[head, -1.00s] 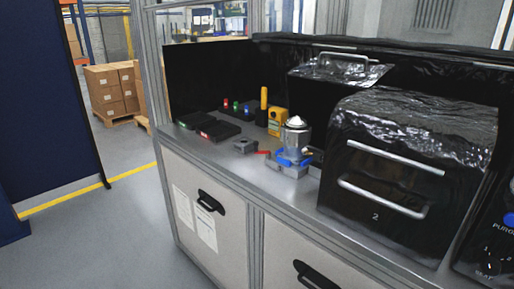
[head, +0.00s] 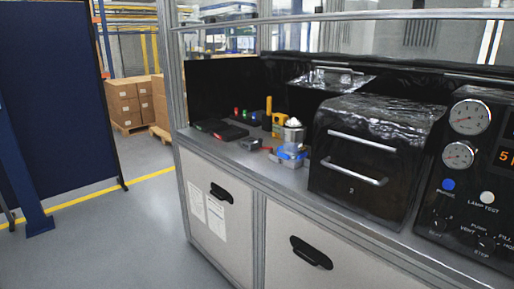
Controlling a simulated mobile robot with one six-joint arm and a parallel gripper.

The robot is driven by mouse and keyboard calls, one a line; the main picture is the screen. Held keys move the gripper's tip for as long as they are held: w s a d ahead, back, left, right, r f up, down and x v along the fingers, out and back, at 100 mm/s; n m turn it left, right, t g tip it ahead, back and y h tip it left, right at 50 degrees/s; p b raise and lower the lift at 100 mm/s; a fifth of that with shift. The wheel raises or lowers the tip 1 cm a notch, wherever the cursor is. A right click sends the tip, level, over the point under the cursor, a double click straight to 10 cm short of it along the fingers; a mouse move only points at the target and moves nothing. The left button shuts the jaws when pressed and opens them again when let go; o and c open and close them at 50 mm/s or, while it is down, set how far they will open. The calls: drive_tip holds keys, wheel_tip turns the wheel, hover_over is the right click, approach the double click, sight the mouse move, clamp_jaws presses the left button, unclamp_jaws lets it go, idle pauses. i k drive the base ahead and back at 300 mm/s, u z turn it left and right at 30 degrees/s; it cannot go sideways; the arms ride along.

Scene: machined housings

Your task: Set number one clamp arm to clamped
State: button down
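A blue fixture on a pale base (head: 291,156) stands on the grey metal bench, left of the black box marked 2. A silver housing with a pale, conical top (head: 293,133) sits on it. A small grey block (head: 250,143) lies to its left, with a short red piece (head: 267,149) between the two. This red piece may be a clamp handle, but it is too small to tell. No number one label is readable, and I cannot tell a clamp arm's position. My gripper is not in view.
The black box marked 2 (head: 365,165) has two silver bar handles. A gauge panel (head: 470,170) stands to its right. A yellow device (head: 279,126) and flat black boxes (head: 219,130) are at the bench's back left. Floor in front of the cabinets (head: 120,235) is clear.

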sight(271, 149)
drive_tip(key=k, duration=0.55)
drive_tip(key=u, duration=0.3)
drive_tip(key=i, duration=1.15)
drive_tip(key=u, duration=1)
drive_tip(key=i, duration=0.5)
drive_tip(key=u, duration=0.7)
drive_tip(key=i, duration=0.55)
drive_tip(key=u, duration=0.3)
